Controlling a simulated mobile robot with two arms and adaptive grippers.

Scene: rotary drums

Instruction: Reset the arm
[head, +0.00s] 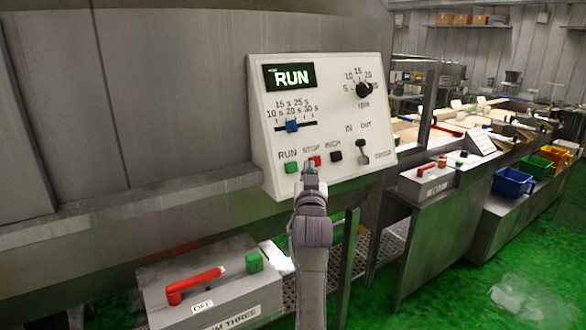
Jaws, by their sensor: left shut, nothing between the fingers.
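My left gripper (311,172) is shut and empty, its fingertips just below the red STOP button (315,160) of the white control panel (300,110). I cannot tell whether the tips touch the panel. My left arm (311,255) reaches up to it from the bottom of the head view. The panel also has a green RUN button (291,167), a blue slider (292,126), a black button (336,156), a black knob (363,90) and a lever switch (362,150). My right gripper is out of view.
A grey box (200,285) with a red handle, a green button and a drum-three label stands at lower left. A similar box (425,183) stands right of the panel. Blue (513,182), green and orange bins line the right. The green floor (460,285) is open at lower right.

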